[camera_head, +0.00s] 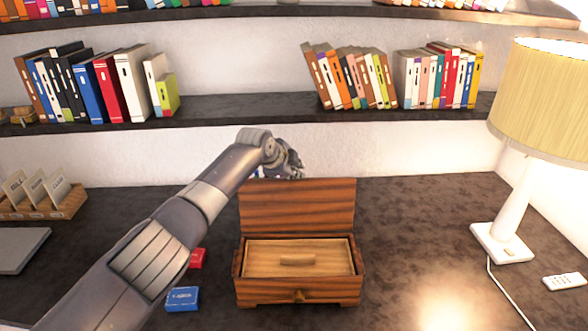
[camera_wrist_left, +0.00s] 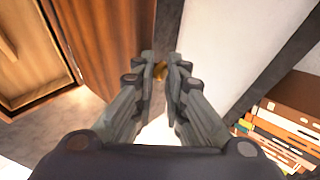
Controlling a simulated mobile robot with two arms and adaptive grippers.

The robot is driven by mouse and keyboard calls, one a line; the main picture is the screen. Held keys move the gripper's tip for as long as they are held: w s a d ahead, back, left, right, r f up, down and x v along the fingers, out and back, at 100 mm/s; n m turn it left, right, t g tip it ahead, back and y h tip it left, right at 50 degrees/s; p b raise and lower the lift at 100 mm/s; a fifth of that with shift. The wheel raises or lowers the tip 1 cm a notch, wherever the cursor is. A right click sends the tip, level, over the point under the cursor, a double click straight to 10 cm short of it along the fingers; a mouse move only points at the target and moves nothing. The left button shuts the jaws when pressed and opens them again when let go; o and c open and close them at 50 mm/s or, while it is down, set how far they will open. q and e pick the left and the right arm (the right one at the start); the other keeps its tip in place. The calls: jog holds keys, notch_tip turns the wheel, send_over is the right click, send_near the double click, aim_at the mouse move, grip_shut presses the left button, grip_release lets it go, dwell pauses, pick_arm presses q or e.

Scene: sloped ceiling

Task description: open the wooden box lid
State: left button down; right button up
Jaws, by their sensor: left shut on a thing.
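The wooden box (camera_head: 300,291) stands on the dark desk with its lid (camera_head: 297,207) raised, standing nearly upright at the back. Inside sits a lighter wooden panel with a handle (camera_head: 297,261). A small knob is on the box front. My left gripper (camera_head: 297,172) is behind the lid's upper edge, its tips partly hidden in the head view. In the left wrist view the fingers (camera_wrist_left: 160,72) are closed around a small brass-coloured piece (camera_wrist_left: 160,70), beside the lid (camera_wrist_left: 108,40). I cannot tell whether this piece belongs to the lid. My right gripper is not in view.
A blue pack (camera_head: 183,298) and a red pack (camera_head: 197,258) lie left of the box, near my left arm. A lamp (camera_head: 503,240) and a remote (camera_head: 565,281) are at the right. Shelves of books run along the wall. The desk right of the box is clear.

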pick_arm(q)
jog(key=shift+a, duration=0.1)
jog(key=c, duration=1.5)
grip_release()
jog(key=shift+a, duration=0.1)
jog(key=shift+s, duration=0.1)
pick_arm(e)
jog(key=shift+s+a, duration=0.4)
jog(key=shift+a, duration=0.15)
pick_arm(q)
jog(key=shift+s+a+r, duration=0.15)
jog(key=shift+s+r, duration=0.15)
jog(key=shift+r, duration=0.15)
jog(key=v, duration=1.1)
jog(key=shift+f, duration=0.15)
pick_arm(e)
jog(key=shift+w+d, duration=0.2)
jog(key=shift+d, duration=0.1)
